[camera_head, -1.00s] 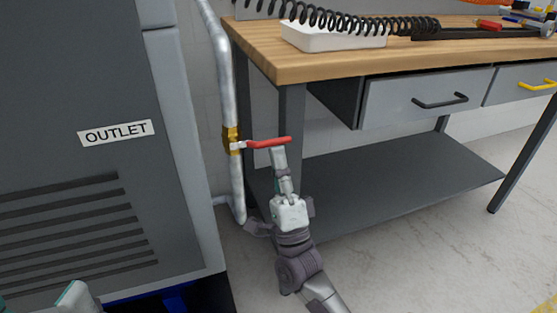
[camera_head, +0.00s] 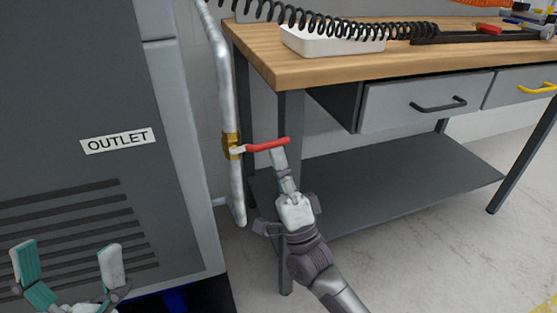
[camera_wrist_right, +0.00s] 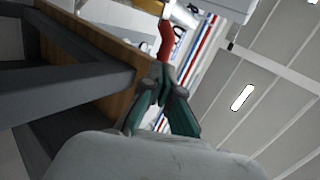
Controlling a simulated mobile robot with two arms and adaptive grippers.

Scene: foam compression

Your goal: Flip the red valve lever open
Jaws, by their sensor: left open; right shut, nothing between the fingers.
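The red valve lever (camera_head: 268,145) sticks out to the right, nearly level, from a brass valve (camera_head: 231,145) on the grey vertical pipe (camera_head: 222,90). My right gripper (camera_head: 278,155) is shut and empty, with its fingertips just under the lever, close to its outer end. In the right wrist view the red lever (camera_wrist_right: 166,40) rises beyond the closed fingertips (camera_wrist_right: 160,72); I cannot tell whether they touch it. My left gripper (camera_head: 68,258) is open and empty at lower left, in front of the grey cabinet, away from the valve.
The grey cabinet with an OUTLET label (camera_head: 117,140) stands left of the pipe. A workbench (camera_head: 262,55) with drawers and a lower shelf (camera_head: 400,180) stands close behind and right of the lever. A white tray (camera_head: 330,42) sits on top. Open floor lies at lower right.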

